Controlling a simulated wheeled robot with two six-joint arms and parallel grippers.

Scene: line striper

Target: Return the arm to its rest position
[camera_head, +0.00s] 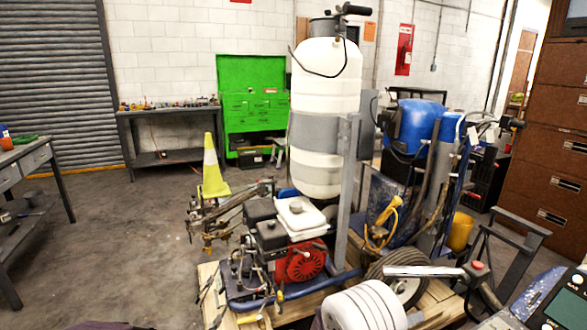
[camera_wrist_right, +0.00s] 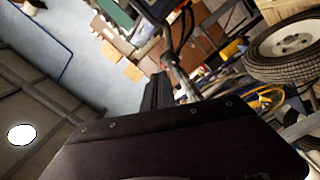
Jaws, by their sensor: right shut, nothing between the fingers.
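My right gripper (camera_wrist_right: 158,92) shows in the wrist view as dark fingers beyond a broad dark plate with small screws. It is shut and holds nothing. The wrist view is tilted, with a tyre (camera_wrist_right: 290,42) on its right and the ceiling on its left. In the head view I cannot clearly make out the right gripper's fingertips. My left gripper is not in view; a dark edge at the lower left is too cropped to tell.
The line striper, with its red engine (camera_head: 300,262), white tank (camera_head: 322,160) and wheel (camera_head: 407,284), fills the middle and right. A traffic cone (camera_head: 214,168), green tool chest (camera_head: 252,72) and workbench (camera_head: 30,155) stand farther left.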

